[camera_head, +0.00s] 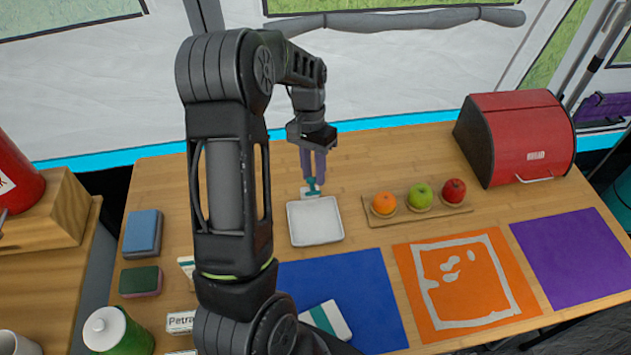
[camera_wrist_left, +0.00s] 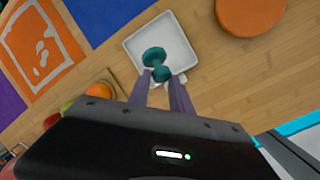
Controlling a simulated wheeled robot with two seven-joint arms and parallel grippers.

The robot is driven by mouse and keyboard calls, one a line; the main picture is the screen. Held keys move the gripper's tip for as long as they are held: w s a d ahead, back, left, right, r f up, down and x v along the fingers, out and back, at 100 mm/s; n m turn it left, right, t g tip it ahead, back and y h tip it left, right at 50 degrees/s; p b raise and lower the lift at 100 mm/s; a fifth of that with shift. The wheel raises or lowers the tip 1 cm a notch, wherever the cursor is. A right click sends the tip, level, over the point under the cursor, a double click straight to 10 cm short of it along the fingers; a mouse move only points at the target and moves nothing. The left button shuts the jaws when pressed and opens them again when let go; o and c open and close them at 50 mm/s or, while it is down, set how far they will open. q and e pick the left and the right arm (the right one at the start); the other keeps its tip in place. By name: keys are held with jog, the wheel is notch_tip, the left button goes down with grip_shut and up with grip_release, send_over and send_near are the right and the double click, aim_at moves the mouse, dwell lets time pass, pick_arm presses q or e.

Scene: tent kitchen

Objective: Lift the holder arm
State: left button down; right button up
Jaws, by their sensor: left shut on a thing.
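The holder arm appears as a small teal piece with rounded ends (camera_wrist_left: 153,57), seen over a white square tray (camera_wrist_left: 184,38) in the left wrist view. In the head view the teal piece (camera_head: 312,187) shows at the tray's back edge, by a small white block. The white tray (camera_head: 315,222) lies on the wooden table. My left gripper (camera_head: 313,177) points down from behind the tray, its purple fingers shut on the teal piece. The fingertips also show in the left wrist view (camera_wrist_left: 161,75), at the near end of the teal piece. My right gripper is not in view.
An orange (camera_head: 384,203), a green apple (camera_head: 420,196) and a red apple (camera_head: 454,190) sit on a board right of the tray. A red bread box (camera_head: 520,135) stands at the back right. Blue, orange and purple mats lie in front. A round orange item (camera_wrist_left: 250,12) shows in the wrist view.

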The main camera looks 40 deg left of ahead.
pick_arm(q)
jog(key=shift+w+a+f+b, duration=0.15)
jog(key=shift+w+a, duration=0.2)
jog(key=shift+a, duration=0.4)
jog(key=shift+w+a+f+b, duration=0.15)
jog(key=shift+w+a, duration=0.2)
jog(key=shift+a, duration=0.4)
jog(key=shift+w+a+f, duration=0.15)
jog(key=shift+w+a, duration=0.2)
jog(key=shift+a, duration=0.4)
jog(key=c, duration=1.2)
grip_release()
jog(key=shift+a, duration=0.15)
jog(key=shift+o, duration=0.2)
jog(key=shift+w+d+r, duration=0.1)
jog(key=shift+w+d, duration=0.05)
jog(key=shift+d, duration=0.05)
jog(key=p+v, duration=0.1)
jog(key=v, duration=0.7)
